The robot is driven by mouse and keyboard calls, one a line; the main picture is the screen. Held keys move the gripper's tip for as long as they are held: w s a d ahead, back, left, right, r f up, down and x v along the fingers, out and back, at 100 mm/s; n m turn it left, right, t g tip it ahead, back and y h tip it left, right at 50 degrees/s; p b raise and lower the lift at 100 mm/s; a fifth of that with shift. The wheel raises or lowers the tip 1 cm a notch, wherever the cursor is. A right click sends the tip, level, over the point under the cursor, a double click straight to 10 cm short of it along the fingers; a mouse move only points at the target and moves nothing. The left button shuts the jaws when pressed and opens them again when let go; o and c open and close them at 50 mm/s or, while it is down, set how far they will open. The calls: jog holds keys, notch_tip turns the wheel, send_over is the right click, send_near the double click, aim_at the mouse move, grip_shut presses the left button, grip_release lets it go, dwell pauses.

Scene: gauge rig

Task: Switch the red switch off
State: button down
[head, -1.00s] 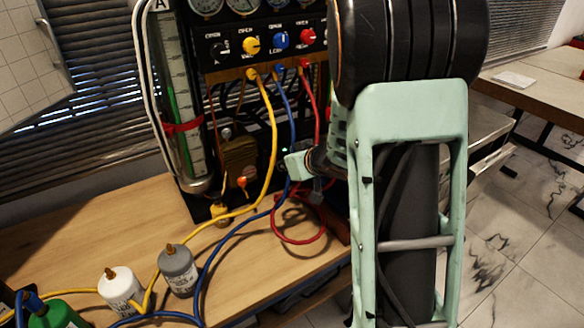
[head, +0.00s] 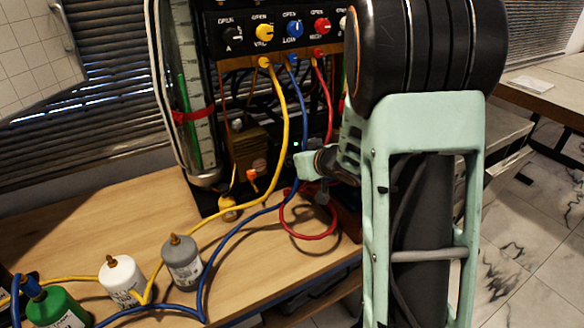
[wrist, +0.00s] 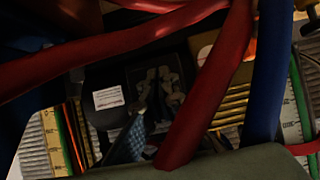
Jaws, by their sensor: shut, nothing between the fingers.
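I cannot pick out a red switch for certain. A small orange-red part (head: 252,174) shows low on the rig, beside the brass-coloured block (head: 247,148). An orange part also shows at the top of the wrist view (wrist: 251,45), partly behind a red hose. My gripper (wrist: 142,132) is shut and empty among the hoses, with a blue textured finger pad visible. In the head view my arm covers most of the gripper, and only a mint-green part near it shows in front of the rig's lower section.
Red (wrist: 205,90) and blue (wrist: 268,75) hoses cross close in front of my wrist camera. The rig's panel has yellow (head: 264,32), blue (head: 294,29) and red (head: 322,25) knobs. Grey (head: 182,262), white (head: 121,280) and green (head: 57,310) bottles stand on the wooden table (head: 80,240).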

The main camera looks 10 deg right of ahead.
jog(key=shift+w+t, duration=0.1)
jog(key=shift+t, duration=0.2)
jog(key=shift+r, duration=0.15)
jog(key=shift+r+p, duration=0.65)
jog(key=shift+p, duration=0.1)
